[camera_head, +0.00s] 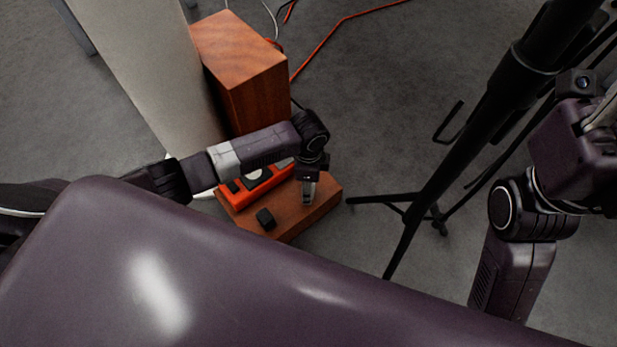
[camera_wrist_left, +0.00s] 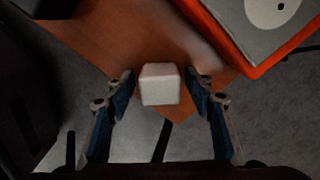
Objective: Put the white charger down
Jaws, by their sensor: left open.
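The white charger (camera_wrist_left: 160,84) is a small pale block on or just above the brown wooden surface (camera_wrist_left: 95,50) in the left wrist view. My left gripper (camera_wrist_left: 160,90) is open, with one finger on each side of the charger and a visible gap at both sides. In the head view my left gripper (camera_head: 308,190) points down over the right part of the low wooden block (camera_head: 328,193); the charger is hard to make out there. My right arm shows at the right edge, but its fingers are not in view.
A tall wooden box (camera_head: 250,70) stands behind. A black tripod stand (camera_head: 440,160) rises at right. Orange cable (camera_head: 335,28) crosses the grey floor.

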